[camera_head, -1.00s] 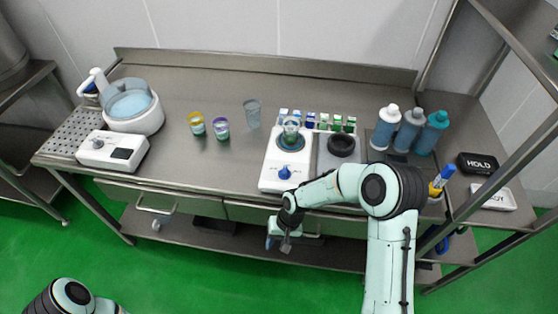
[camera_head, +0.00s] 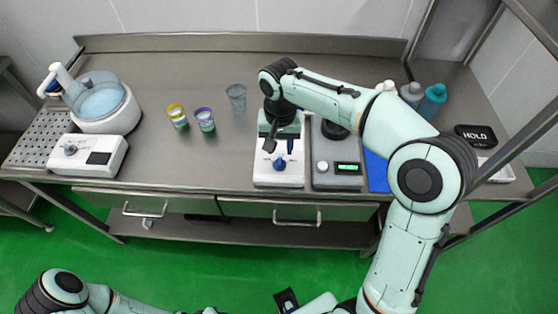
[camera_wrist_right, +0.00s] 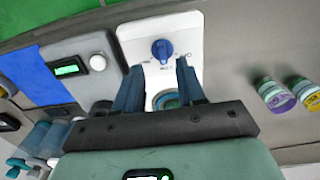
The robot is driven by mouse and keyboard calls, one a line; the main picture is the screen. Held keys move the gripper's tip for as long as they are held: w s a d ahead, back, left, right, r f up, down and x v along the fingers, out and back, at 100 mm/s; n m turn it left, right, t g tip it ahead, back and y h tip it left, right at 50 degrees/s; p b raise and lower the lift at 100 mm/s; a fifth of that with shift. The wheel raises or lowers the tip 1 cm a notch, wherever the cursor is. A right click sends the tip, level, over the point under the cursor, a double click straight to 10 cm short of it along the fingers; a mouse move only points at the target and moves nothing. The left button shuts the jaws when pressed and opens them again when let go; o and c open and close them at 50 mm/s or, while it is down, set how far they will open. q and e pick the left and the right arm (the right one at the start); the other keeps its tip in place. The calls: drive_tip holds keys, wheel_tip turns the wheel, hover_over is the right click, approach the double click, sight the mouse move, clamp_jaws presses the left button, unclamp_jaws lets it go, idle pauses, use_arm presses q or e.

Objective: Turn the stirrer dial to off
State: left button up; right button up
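The white stirrer (camera_head: 263,177) stands on the steel bench, with its blue dial (camera_head: 279,163) on the front. The dial also shows in the right wrist view (camera_wrist_right: 162,50); its setting is too small to read. My right gripper (camera_head: 279,146) points down over the stirrer, just behind the dial. In the wrist view its two fingers (camera_wrist_right: 158,78) are spread and empty, with the dial past their tips, apart from them. A beaker on the stirrer plate (camera_wrist_right: 165,100) shows partly between the fingers; my arm hides it in the head view. My left arm is cut off at the bottom edge.
A yellow-rimmed cup (camera_head: 178,117), a purple-rimmed cup (camera_head: 205,119) and a clear cup (camera_head: 237,97) stand left. Bare bench lies between cups and stirrer.

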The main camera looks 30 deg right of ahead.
sight(279, 164)
wheel_tip(279, 164, down, 8)
drive_tip(key=shift+w+r+b, duration=0.1)
drive_tip(key=shift+r+b, duration=0.05)
drive_tip(key=shift+b, duration=0.2)
clamp_jaws()
